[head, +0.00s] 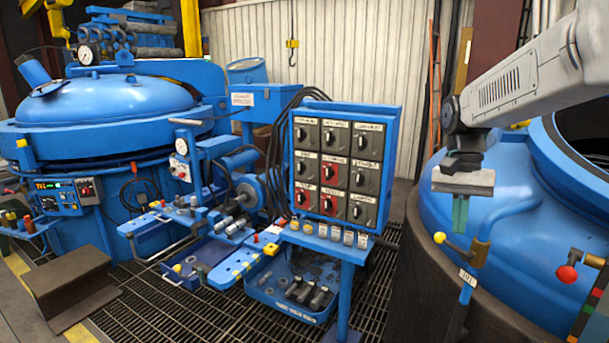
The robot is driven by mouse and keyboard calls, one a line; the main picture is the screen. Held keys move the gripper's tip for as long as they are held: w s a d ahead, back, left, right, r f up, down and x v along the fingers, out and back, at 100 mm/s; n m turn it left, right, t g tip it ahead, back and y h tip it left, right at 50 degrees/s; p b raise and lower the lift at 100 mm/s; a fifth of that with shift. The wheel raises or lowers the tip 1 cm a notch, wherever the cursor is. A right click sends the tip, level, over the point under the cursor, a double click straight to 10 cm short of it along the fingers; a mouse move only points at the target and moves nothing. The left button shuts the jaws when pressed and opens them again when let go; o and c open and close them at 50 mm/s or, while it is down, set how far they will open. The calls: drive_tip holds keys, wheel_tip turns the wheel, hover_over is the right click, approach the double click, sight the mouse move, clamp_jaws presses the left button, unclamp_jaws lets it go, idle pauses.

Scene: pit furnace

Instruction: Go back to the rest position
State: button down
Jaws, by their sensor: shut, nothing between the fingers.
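My gripper (460,214) hangs from my grey arm at the right of the head view, fingers pointing down. Its fingers are together and hold nothing. Behind it is the large blue furnace vessel (510,183) with a dark round opening. Just below my gripper is a lever with a yellow knob (439,238); I cannot tell how far apart they are. A lever with a red knob (567,274) is further right. The blue control panel (347,166) with black and red switch boxes stands to the left of my gripper, apart from it.
A blue lidded furnace (107,115) with a gauge stands at the left. Blue trays (292,290) with metal parts sit on the floor grating below the panel. A brown step (70,280) is at the front left. The grating in front (180,320) is partly clear.

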drive_tip(key=s+a+f+n+t, duration=0.1)
drive_tip(key=s+a+n+t, duration=0.1)
drive_tip(key=s, duration=1.2)
drive_tip(key=s+a+n+t, duration=0.2)
drive_tip(key=s+n, duration=0.2)
drive_tip(key=s, duration=0.9)
drive_tip(key=shift+s+a+f+n, duration=0.25)
drive_tip(key=shift+s+f+n, duration=0.15)
drive_tip(key=shift+a, duration=0.1)
